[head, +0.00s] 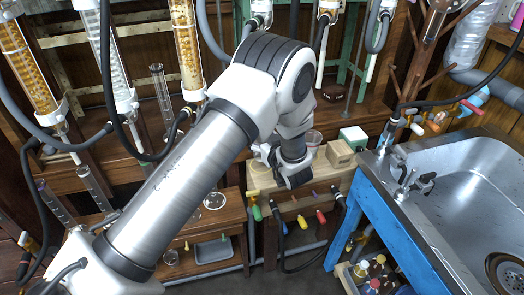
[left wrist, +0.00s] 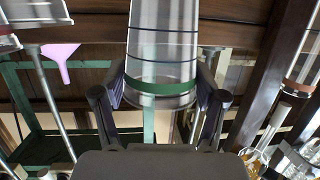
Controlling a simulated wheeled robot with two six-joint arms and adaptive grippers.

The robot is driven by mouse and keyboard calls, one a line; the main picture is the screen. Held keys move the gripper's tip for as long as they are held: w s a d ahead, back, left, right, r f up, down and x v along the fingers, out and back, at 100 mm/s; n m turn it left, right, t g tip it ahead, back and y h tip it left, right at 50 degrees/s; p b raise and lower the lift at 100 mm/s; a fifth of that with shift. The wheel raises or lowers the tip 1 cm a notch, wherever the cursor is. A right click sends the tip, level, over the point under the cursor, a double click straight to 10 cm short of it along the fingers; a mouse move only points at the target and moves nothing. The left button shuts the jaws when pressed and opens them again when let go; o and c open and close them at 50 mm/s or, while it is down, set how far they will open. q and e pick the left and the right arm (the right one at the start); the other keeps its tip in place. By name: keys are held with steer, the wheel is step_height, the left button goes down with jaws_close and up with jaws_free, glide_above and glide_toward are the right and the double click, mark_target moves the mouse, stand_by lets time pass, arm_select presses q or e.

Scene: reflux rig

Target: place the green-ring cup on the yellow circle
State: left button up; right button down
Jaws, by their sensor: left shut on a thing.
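The green-ring cup (left wrist: 162,60) is a clear cylinder with thin dark lines and a green band near its lower end. In the left wrist view it stands between the two fingers of my left gripper (left wrist: 162,88), which are shut on it. In the head view my left gripper (head: 294,176) is over the light wooden bench behind the arm, and its fingers are largely hidden. A clear cup with a reddish rim (head: 313,138) shows just beyond it; I cannot tell whether it is the held one. My right gripper is not in view.
A small wooden block (head: 340,154) and a green-and-white box (head: 354,136) stand right of the gripper. A metal sink (head: 450,190) in a blue frame is at the right. Glass columns and hoses hang behind. A pink funnel (left wrist: 62,58) shows in the wrist view.

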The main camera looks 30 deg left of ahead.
arm_select(q)
steer(key=shift+w+a+f, duration=0.15)
steer(key=shift+f, duration=0.25)
steer(key=shift+f+b, duration=0.3)
steer(key=shift+f, duration=1.1)
steer(key=shift+f, duration=0.1)
steer(key=o, duration=0.8)
